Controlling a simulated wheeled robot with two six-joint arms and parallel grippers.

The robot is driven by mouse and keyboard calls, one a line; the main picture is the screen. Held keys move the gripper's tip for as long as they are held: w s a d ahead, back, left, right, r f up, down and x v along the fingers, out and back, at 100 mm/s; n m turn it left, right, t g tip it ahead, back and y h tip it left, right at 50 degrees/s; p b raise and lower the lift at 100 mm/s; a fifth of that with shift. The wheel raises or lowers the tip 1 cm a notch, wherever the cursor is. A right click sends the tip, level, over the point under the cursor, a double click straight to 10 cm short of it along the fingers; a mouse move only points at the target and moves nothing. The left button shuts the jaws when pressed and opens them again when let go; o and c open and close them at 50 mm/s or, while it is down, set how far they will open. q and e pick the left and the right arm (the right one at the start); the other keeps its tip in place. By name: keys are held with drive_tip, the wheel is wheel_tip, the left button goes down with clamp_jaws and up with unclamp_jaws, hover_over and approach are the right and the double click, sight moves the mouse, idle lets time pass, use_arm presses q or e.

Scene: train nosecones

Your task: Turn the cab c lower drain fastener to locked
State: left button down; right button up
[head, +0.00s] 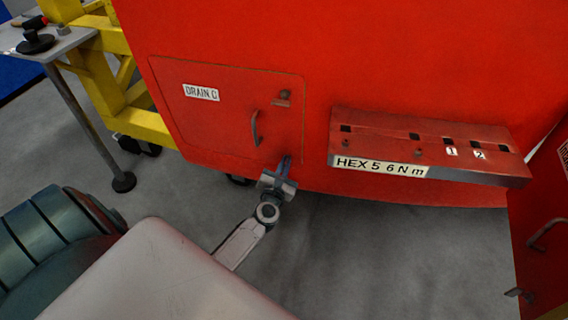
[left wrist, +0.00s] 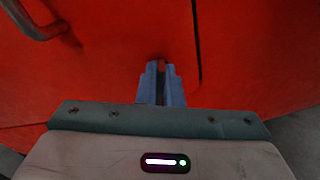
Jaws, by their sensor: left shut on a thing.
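The red drain panel (head: 215,115) is labelled DRAIN C and sits flush in the red nosecone, closed as far as I can see. Its upper fastener (head: 284,97) shows near the right edge. My left gripper (head: 286,163) is at the panel's lower right corner, shut on the lower drain fastener, which its fingers mostly hide. In the left wrist view the fingers (left wrist: 161,84) meet the red surface, and a small reddish part shows between their tips. The fastener's turn position cannot be read. My right gripper is not in view.
The panel's curved handle (head: 255,128) is just up and left of my gripper. A red tool rack (head: 430,140) marked HEX 5 6 N m juts out to the right. A yellow stand (head: 115,90) and a grey table (head: 60,45) are at left.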

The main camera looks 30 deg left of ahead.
use_arm(q)
drive_tip(key=m+p, duration=0.2)
drive_tip(key=m, duration=0.4)
drive_tip(key=shift+d+m+p, duration=0.15)
drive_tip(key=shift+m+p, duration=0.15)
drive_tip(key=shift+p, duration=0.05)
drive_tip(key=m+p, duration=0.2)
drive_tip(key=m, duration=0.3)
drive_tip(key=shift+f+m+p, duration=0.1)
drive_tip(key=shift+m+p, duration=0.2)
drive_tip(key=shift+m, duration=0.4)
drive_tip(key=shift+f+m+p, duration=0.1)
drive_tip(key=shift+m+p, duration=0.25)
drive_tip(key=shift+m, duration=0.15)
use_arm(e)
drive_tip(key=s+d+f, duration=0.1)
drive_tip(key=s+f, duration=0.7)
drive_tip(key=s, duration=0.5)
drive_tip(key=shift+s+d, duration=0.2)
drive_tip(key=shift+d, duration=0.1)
use_arm(q)
drive_tip(key=c, duration=1.6)
unclamp_jaws()
